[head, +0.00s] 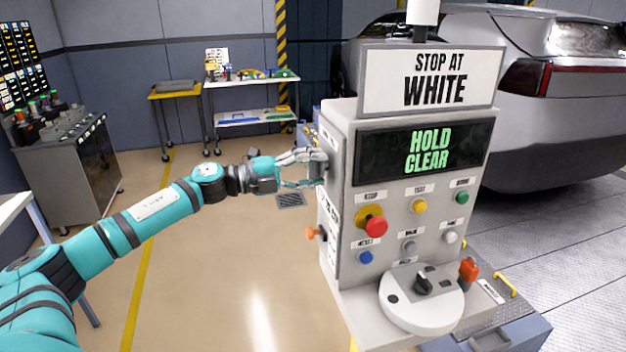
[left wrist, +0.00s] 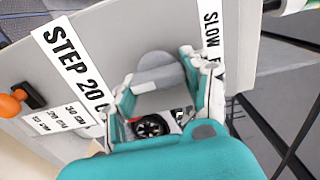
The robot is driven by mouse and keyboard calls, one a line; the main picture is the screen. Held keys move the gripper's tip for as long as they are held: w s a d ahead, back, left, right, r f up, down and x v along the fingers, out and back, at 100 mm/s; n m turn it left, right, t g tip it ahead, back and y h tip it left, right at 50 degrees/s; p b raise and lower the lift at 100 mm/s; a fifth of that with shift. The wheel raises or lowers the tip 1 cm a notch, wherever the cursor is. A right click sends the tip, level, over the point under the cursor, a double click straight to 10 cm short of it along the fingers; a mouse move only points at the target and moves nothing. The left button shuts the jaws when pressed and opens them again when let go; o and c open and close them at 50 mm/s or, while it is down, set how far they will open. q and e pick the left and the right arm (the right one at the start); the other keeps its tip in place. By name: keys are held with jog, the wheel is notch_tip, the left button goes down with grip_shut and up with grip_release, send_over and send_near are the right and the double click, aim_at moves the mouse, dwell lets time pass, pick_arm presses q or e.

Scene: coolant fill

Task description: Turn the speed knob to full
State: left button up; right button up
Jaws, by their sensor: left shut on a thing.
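The control console (head: 338,230) stands at the right of the head view, its screen (head: 425,150) reading "HOLD CLEAR". My left gripper (head: 316,168) reaches in from the left to the console's left side, near its upper edge. In the left wrist view the gripper (left wrist: 157,80) has its fingers on either side of a grey knob (left wrist: 158,66) on the panel and is shut on it. A label starting "SLOW" (left wrist: 211,38) is beside the knob, partly hidden by a finger. The knob's pointer direction cannot be made out. My right gripper is not in view.
A "STEP 20" label (left wrist: 70,58) and an orange knob (left wrist: 12,103) are on the same side panel. The console front carries several buttons, including a red one (head: 376,226), and a white round plate (head: 425,310). Open floor (head: 225,270) lies left of the console.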

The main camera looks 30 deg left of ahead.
pick_arm(q)
jog(key=m+b, duration=0.4)
jog(key=shift+f+m, duration=0.3)
jog(key=shift+f, duration=0.1)
jog(key=shift+m+b, duration=1.65)
jog(key=shift+m, duration=0.55)
jog(key=o, duration=1.2)
jog(key=shift+r, duration=0.1)
jog(key=shift+a, duration=0.15)
jog(key=shift+v, duration=5.95)
